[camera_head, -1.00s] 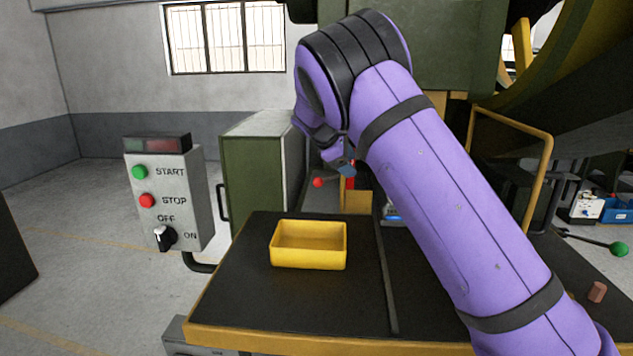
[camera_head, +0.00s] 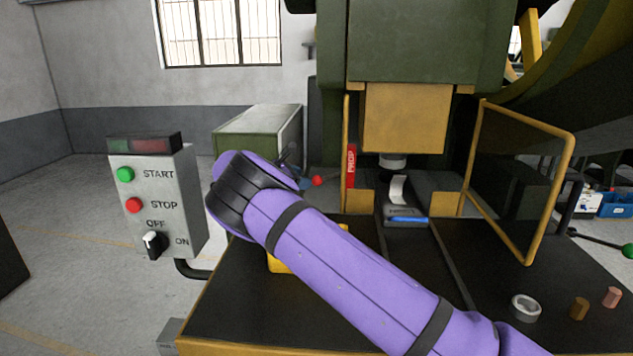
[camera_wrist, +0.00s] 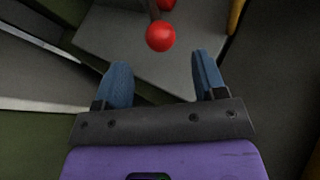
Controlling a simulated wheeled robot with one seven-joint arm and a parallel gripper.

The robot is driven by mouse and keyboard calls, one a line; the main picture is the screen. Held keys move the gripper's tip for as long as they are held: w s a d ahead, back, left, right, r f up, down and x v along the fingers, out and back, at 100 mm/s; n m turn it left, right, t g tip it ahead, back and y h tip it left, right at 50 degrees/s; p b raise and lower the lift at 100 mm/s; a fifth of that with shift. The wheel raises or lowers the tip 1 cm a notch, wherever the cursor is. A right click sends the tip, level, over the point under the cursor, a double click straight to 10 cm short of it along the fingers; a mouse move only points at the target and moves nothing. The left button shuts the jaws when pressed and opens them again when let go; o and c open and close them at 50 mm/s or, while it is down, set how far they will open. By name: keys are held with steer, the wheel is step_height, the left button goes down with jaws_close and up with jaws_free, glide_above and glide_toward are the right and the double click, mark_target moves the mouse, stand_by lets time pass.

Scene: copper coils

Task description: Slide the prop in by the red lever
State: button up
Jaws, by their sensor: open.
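A second red round shape (camera_wrist: 166,4) is cut off at the top edge of the wrist view.
A yellow tray (camera_head: 277,264) on the dark table is mostly hidden by my arm. The control box (camera_head: 165,205) stands at the left. A ring (camera_head: 525,307) and two small cylinders (camera_head: 580,308) lie at the right. A yellow-framed guard (camera_head: 520,185) stands beside the press.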

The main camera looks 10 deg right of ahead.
mark_target(317, 179)
steer(key=x, duration=0.7)
jaws_close()
steer(key=shift+s+d, duration=0.25)
steer(key=shift+d, duration=0.6)
steer(key=shift+s+d, duration=0.3)
steer(key=shift+d, duration=0.6)
steer(key=shift+s+d, duration=0.25)
steer(key=shift+d, duration=0.6)
jaws_free()
steer(key=shift+d, duration=0.1)
